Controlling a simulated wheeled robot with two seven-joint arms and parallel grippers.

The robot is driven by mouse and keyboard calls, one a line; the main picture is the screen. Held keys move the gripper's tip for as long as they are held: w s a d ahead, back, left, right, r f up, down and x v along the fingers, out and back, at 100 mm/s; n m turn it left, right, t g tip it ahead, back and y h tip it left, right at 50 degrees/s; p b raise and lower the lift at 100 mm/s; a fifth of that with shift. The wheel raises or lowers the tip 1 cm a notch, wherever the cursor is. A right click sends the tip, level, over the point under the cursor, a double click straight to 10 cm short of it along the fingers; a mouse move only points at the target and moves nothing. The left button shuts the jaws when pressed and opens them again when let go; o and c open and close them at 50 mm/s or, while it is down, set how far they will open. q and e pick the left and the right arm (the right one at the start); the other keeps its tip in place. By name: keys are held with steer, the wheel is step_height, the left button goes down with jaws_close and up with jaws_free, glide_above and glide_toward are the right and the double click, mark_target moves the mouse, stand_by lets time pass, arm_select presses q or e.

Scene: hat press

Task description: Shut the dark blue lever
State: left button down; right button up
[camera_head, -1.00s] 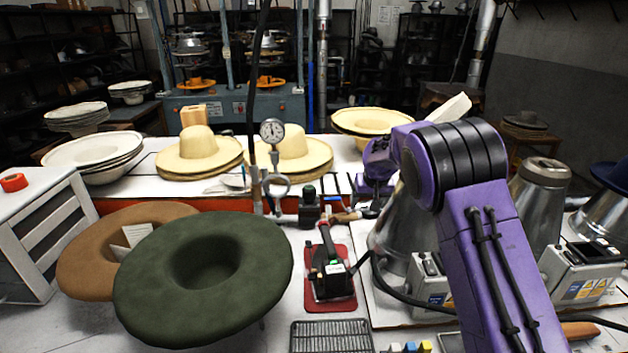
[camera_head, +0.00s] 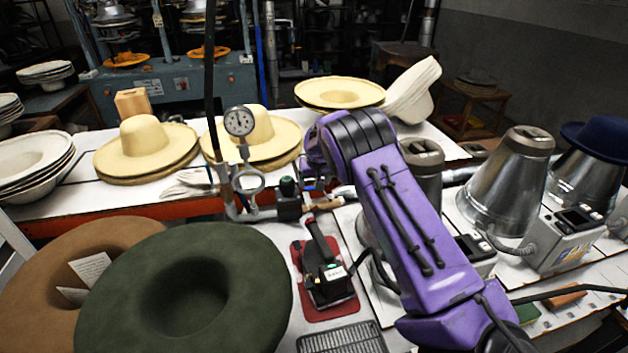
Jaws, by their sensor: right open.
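A pipe fitting with a round pressure gauge (camera_head: 240,121) stands at the front edge of the back table. Beside its foot is a small dark valve block (camera_head: 289,208) with a dark green-black knob (camera_head: 288,187) on top. I cannot clearly pick out the dark blue lever; small dark parts crowd together just right of the knob. My right gripper (camera_head: 314,190) is open there, pointing down, partly hidden by my purple forearm. I cannot tell whether it touches anything. My left gripper is not in view.
A dark green hat (camera_head: 190,285) and a brown hat (camera_head: 50,270) fill the front left. A black iron (camera_head: 325,275) stands on a red mat (camera_head: 303,300) below the valve. Metal cones (camera_head: 508,180) stand at right. Straw hats (camera_head: 150,145) lie behind.

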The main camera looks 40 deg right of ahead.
steer(key=shift+x, duration=1.1)
steer(key=shift+s+r, duration=0.15)
steer(key=shift+r, duration=0.1)
steer(key=c, duration=1.2)
steer(key=shift+c, duration=0.2)
steer(key=s+n+y, duration=0.1)
steer(key=n, duration=0.1)
steer(key=s+n, duration=0.1)
steer(key=n, duration=0.1)
steer(key=shift+s+a+n+t+y, duration=0.2)
steer(key=shift+n+t+y, duration=0.1)
steer(key=shift+t+y, duration=0.1)
steer(key=s+n+y, duration=0.1)
steer(key=n, duration=0.1)
steer(key=shift+s+d+n, duration=0.15)
steer(key=shift+n, duration=0.15)
steer(key=shift+s+d+n+y+b, duration=0.2)
steer(key=shift+s+n+y, duration=0.15)
steer(key=shift+n, duration=0.45)
steer(key=shift+s+d+n+y+b, duration=0.2)
steer(key=shift+s+n, duration=0.25)
steer(key=shift+n, duration=0.35)
